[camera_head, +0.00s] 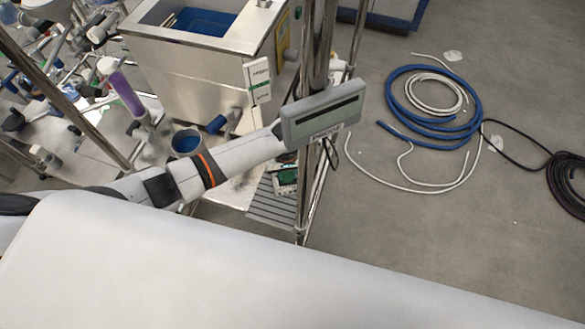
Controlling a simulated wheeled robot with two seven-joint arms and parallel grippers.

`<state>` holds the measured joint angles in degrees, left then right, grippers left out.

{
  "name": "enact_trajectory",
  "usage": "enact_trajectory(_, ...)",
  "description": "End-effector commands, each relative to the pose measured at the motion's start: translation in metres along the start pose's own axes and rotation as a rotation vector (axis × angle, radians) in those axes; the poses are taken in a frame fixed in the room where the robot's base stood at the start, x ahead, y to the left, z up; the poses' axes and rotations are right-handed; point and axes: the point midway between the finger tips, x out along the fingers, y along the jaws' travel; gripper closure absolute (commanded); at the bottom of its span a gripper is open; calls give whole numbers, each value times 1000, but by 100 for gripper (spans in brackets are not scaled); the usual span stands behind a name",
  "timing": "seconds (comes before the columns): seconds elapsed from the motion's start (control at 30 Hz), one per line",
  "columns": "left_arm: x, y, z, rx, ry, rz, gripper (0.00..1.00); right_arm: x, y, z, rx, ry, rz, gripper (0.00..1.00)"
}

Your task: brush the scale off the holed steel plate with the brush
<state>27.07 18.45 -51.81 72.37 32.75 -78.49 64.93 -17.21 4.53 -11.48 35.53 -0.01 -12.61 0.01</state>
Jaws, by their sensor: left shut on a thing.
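My left arm comes in from the left, and its left gripper (322,112) is beside an upright metal post. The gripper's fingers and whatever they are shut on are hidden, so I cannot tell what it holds. I cannot make out the brush or the holed steel plate. My right gripper is not in view.
A steel tank (190,75) with a blue inside stands behind my arm. A blue cup (186,143), a ribbed grey tray (270,213) and crowded glassware are close by.

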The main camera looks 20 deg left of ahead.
Motion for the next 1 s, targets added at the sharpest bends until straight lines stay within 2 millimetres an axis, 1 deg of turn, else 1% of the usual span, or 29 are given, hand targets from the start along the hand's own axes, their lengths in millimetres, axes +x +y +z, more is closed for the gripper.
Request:
enact_trajectory(0.03, -2, 4, 0, 0, 1, 1, 100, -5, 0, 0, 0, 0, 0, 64)
enact_trajectory(0.4, 0, 28, 0, 0, 1, 1, 100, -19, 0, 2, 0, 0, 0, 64)
enact_trajectory(0.7, 2, 30, 0, 1, 0, 0, 100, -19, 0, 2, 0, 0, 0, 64)
enact_trajectory(0.87, 2, 24, 0, 1, 1, -2, 100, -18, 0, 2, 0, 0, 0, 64)
enact_trajectory(1.0, 0, 25, 0, 1, 0, -1, 100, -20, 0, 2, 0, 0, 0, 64)
